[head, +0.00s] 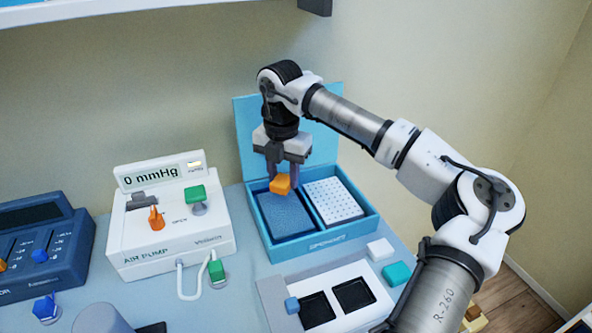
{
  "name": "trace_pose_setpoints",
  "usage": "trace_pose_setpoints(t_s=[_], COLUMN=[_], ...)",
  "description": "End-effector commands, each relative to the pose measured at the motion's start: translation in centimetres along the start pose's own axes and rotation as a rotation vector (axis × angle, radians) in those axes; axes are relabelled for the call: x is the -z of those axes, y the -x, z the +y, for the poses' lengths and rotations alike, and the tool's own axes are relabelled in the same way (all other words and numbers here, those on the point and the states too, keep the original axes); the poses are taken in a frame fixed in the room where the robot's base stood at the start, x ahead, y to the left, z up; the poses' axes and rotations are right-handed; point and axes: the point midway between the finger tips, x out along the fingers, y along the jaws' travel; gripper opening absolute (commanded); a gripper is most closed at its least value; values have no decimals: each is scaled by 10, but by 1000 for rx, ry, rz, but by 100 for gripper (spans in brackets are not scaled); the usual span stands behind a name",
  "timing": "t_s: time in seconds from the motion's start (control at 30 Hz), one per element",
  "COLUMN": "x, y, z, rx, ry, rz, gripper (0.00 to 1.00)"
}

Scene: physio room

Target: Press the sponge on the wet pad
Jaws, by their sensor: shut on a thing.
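My gripper (287,173) points down over the blue open box (272,252) and is shut on a small orange block (281,185), which looks like the sponge. The box has two compartments. The left one holds a dark blue textured pad (288,217), which looks like the wet pad. The right one holds a white dotted pad (333,201). The orange sponge overlaps the upper part of the blue pad in the picture. I cannot tell whether it touches the pad or hovers above it.
A white air pump (172,244) with a green hose end (217,271) stands left of the box. In front lies a white tray (345,318) with two black wells and a blue knob. White (380,249) and teal (397,273) blocks lie near my arm. The box lid (240,135) stands upright behind.

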Motion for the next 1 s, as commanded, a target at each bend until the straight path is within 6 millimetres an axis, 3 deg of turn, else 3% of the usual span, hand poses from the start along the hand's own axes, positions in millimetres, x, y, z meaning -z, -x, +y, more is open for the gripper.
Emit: trace_pose_setpoints(t_s=[0.6, 1.0], x=[0, 0], y=[-55, -58], z=[-1, -1], rx=[0, 0], ry=[-1, -2], rz=[2, 1], gripper=[17, 17])
